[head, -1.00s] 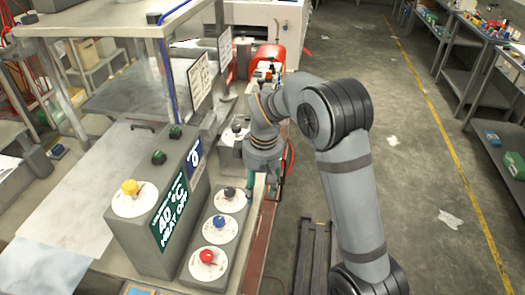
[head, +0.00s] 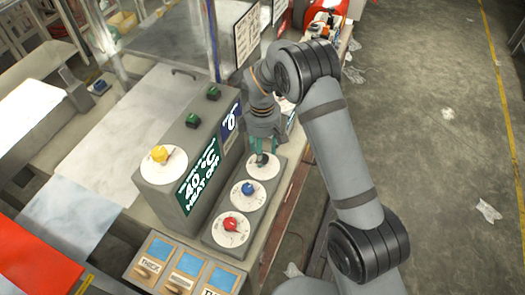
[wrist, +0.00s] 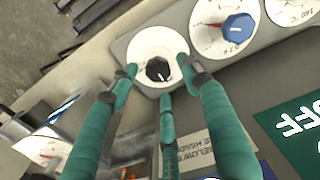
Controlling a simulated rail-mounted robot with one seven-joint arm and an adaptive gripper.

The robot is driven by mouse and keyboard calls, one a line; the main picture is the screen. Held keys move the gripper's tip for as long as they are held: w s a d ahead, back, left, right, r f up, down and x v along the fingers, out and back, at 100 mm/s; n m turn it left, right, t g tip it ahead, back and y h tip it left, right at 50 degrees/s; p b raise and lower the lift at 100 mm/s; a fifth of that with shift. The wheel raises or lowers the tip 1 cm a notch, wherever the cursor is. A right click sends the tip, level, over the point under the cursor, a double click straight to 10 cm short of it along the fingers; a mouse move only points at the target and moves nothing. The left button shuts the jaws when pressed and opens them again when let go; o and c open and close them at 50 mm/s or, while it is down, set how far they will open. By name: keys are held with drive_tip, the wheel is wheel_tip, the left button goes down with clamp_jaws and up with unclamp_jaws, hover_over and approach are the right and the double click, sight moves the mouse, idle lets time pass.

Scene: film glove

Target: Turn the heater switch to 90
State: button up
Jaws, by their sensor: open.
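A grey control box stands on the bench, with a green display (head: 201,180) reading 40 °C HEAT OFF. A yellow knob (head: 160,155) sits on its top. On the lower panel beside it are white dials with a red knob (head: 230,224), a blue knob (head: 248,188) and a dark knob (wrist: 158,69). My gripper (head: 262,156) is over the dark knob's dial (head: 264,172), largely hiding that knob in the head view. In the wrist view its green fingers (wrist: 157,67) are open around the dark knob; contact cannot be told. The blue knob (wrist: 238,27) is clear of the fingers.
Green buttons (head: 214,92) sit on the box top. A paper sign (head: 247,37) and a red machine (head: 322,8) are behind the arm.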

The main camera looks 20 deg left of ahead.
drive_tip(key=shift+f, duration=0.85)
drive_tip(key=shift+c, duration=1.4)
drive_tip(key=c, duration=0.8)
drive_tip(key=shift+c, duration=0.2)
